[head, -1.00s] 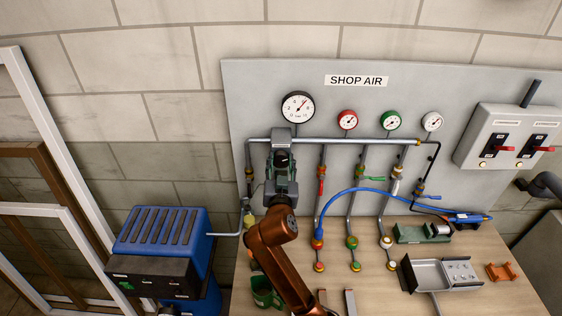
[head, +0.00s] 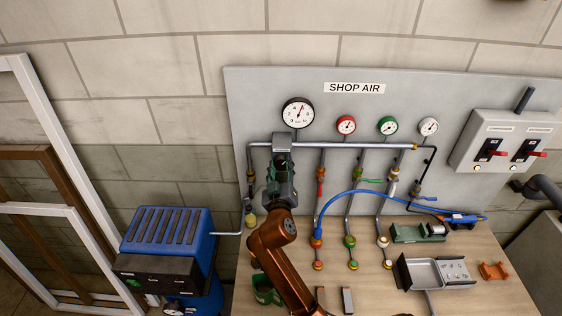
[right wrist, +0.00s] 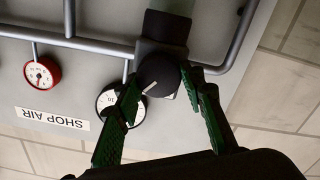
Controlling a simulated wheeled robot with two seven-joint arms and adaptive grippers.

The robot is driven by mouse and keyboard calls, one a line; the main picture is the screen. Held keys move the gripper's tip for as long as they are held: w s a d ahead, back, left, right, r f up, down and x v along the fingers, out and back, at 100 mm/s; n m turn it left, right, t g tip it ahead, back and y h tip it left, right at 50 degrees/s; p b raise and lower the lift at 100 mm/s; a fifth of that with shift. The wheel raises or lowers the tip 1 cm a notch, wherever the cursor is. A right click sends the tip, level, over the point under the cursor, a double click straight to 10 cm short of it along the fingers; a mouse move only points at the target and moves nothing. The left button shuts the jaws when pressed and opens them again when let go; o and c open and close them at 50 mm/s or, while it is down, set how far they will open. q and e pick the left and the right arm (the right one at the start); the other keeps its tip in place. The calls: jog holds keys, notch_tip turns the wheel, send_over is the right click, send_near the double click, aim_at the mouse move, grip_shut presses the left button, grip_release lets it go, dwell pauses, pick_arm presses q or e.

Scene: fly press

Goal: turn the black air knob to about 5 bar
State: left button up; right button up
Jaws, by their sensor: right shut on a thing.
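The black air knob (right wrist: 155,73) shows in the right wrist view, with a white pointer mark on its face slanting toward the lower left. My right gripper (right wrist: 161,80) is shut on it, with a green finger on either side. In the head view my right gripper (head: 281,185) covers the knob, below the grey block on the pipe. The large white gauge (head: 298,113) hangs above it; its red needle points up and slightly right. In the right wrist view the gauge (right wrist: 132,112) is upside down and partly behind a finger. My left gripper is not in view.
Red (head: 346,125), green (head: 387,126) and white (head: 428,127) small gauges stand right of the large one. A grey pipe (head: 345,145) runs across the board. A blue compressor (head: 170,230) stands left. The workbench (head: 480,230) holds a grey vise tray (head: 437,272).

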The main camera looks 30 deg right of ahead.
jog(key=shift+n+p, duration=0.65)
jog(key=shift+n, duration=0.35)
jog(key=o, duration=1.2)
jog(key=shift+c, duration=0.2)
jog(key=shift+a+f, duration=0.1)
jog(key=v, duration=0.7)
jog(key=shift+s, duration=0.2)
jog(key=shift+a, duration=0.1)
